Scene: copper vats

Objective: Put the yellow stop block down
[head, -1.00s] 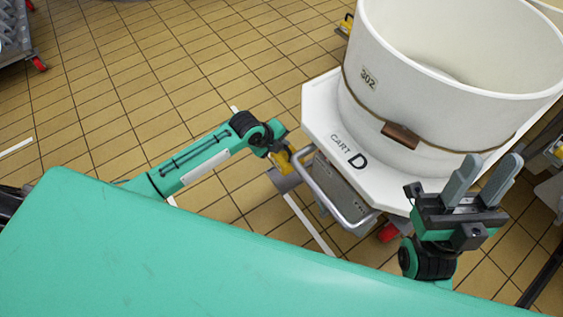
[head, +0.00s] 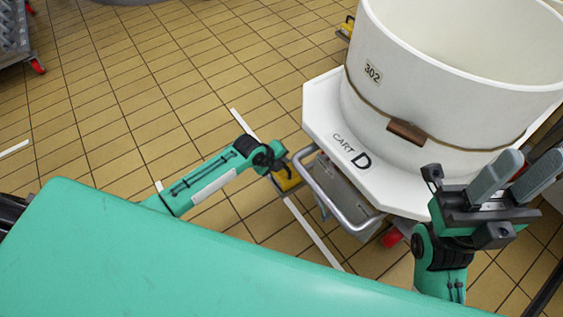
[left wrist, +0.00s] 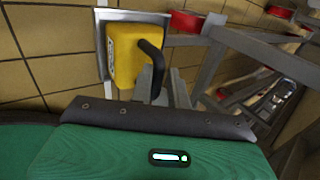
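The yellow stop block (head: 287,181) is low beside the front of cart D (head: 385,178), left of its grey handle bar. In the left wrist view the block (left wrist: 124,56) has a curved black handle and lies over a pale-edged grey plate (left wrist: 103,22). My left gripper (head: 279,167) is at the block; its grey fingers (left wrist: 158,82) appear closed on the handle, partly hidden. I cannot tell whether the block touches the plate. My right gripper (head: 517,178) is open and empty, in front of the cart's right side.
A large white vat (head: 440,100) stands on cart D. The cart has a grey handle bar (head: 335,200) and a red wheel (head: 392,238). Tiled floor with a white line (head: 312,232) is open to the left. Another cart (head: 15,45) stands at the far left.

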